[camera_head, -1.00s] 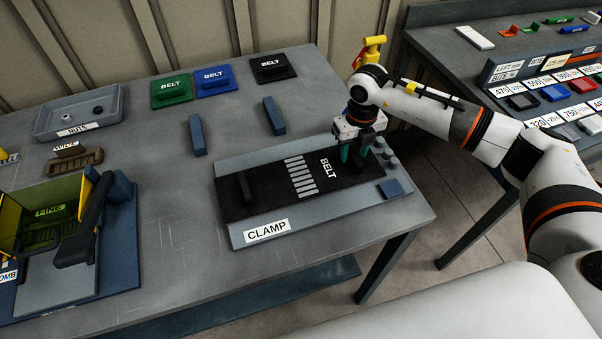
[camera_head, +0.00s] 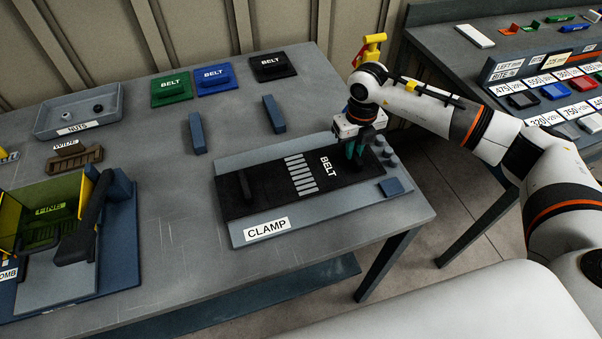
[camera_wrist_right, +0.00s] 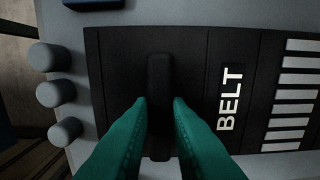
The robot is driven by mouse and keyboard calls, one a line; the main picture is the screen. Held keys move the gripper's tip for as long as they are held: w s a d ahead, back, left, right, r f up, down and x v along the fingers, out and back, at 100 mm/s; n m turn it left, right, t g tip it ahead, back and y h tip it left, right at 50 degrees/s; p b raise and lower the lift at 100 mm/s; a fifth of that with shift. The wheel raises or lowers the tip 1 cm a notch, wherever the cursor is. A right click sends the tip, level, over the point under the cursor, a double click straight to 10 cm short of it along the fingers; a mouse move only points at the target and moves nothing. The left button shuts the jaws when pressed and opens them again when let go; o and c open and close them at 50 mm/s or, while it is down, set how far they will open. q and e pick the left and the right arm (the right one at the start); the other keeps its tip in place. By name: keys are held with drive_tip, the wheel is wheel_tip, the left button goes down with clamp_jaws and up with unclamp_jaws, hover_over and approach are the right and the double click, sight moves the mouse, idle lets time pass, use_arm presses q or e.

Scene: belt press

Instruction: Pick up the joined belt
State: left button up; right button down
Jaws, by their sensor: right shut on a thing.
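The joined black belt (camera_head: 265,190) lies flat on the grey clamp plate (camera_head: 350,203), with white bars across its middle and the word BELT at its right part. It also shows in the right wrist view (camera_wrist_right: 225,60). My right gripper (camera_head: 357,153) is at the belt's right end. In the right wrist view its green fingers (camera_wrist_right: 160,103) stand on either side of a black raised handle (camera_wrist_right: 159,75) on the belt and are shut on it. A second black handle (camera_head: 245,187) stands at the belt's left end. My left gripper is not in view.
Grey posts (camera_head: 388,153) and a blue block (camera_head: 391,187) border the belt's right end. Two blue bars (camera_head: 273,114) stand behind the clamp. Green, blue and black belt pieces (camera_head: 272,67) lie at the back. A NUTS tray (camera_head: 60,118) is at the left.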

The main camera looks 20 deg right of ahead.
idle(0.7)
drive_tip(key=shift+w+r, duration=0.15)
drive_tip(key=shift+r, duration=0.5)
wheel_tip(320, 180, up, 9)
drive_tip(key=b, duration=0.2)
drive_tip(key=shift+f+b, duration=3.3)
drive_tip(key=shift+f, duration=1.3)
drive_tip(key=shift+d+b, duration=0.3)
drive_tip(key=shift+d, duration=0.65)
drive_tip(key=shift+f, duration=0.1)
idle(0.4)
